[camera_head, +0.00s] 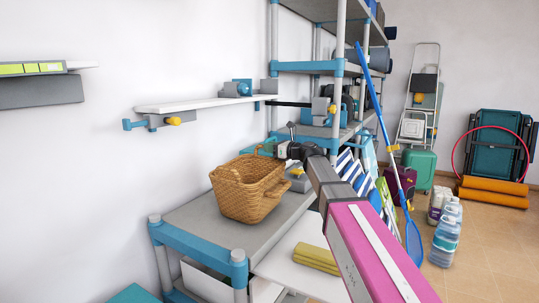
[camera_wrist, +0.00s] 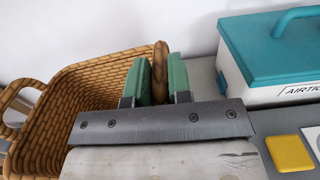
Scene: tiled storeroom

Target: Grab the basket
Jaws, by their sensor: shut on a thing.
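A brown woven basket (camera_head: 247,197) is on or just above the grey top of a low blue-cornered shelf (camera_head: 205,222), against the white wall. It looks slightly tilted, and I cannot tell whether its base touches the shelf. In the wrist view the empty basket (camera_wrist: 95,85) fills the left side, with a loop handle at the far left. My gripper (camera_wrist: 160,76) has its green fingers on either side of the basket's right handle, closed on it. In the head view my gripper (camera_head: 291,148) is at the basket's right side, its fingers hard to make out.
A white box with a teal lid (camera_wrist: 275,50) stands right of the basket, and a yellow item (camera_wrist: 290,152) lies nearby. A wall shelf (camera_head: 205,103) with clamps hangs above. A tall rack (camera_head: 340,90) stands behind. Folded yellow cloth (camera_head: 317,257) lies lower down.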

